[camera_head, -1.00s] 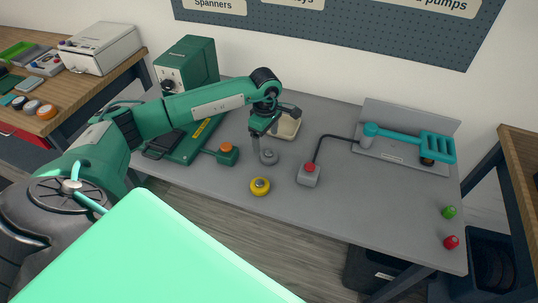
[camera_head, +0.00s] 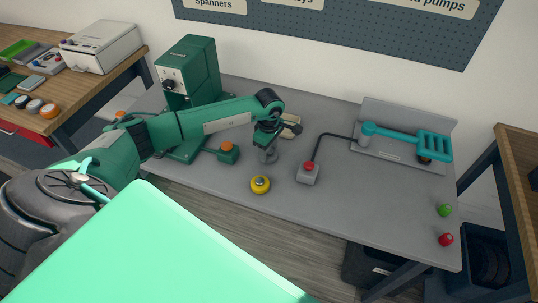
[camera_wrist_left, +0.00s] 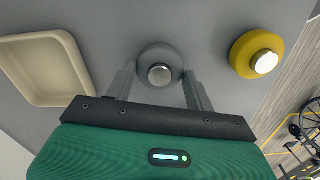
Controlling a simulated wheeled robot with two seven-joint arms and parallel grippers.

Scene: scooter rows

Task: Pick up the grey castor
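The grey castor (camera_head: 268,157) is on the grey workbench, partly hidden by my left gripper (camera_head: 269,148) in the head view. In the left wrist view the grey castor (camera_wrist_left: 160,57) is round with a shiny metal middle. It lies at the mouth of my left gripper (camera_wrist_left: 159,74), just ahead of and between the tips of its spread fingers. The left gripper is open and a gap shows beside the castor; contact cannot be made out. My right gripper is not in view.
A yellow castor (camera_head: 260,185) lies in front, near the bench edge; a cream tray (camera_head: 292,121) is behind. A grey box with a red button (camera_head: 308,174) stands to the right. A green machine (camera_head: 188,72) stands back left.

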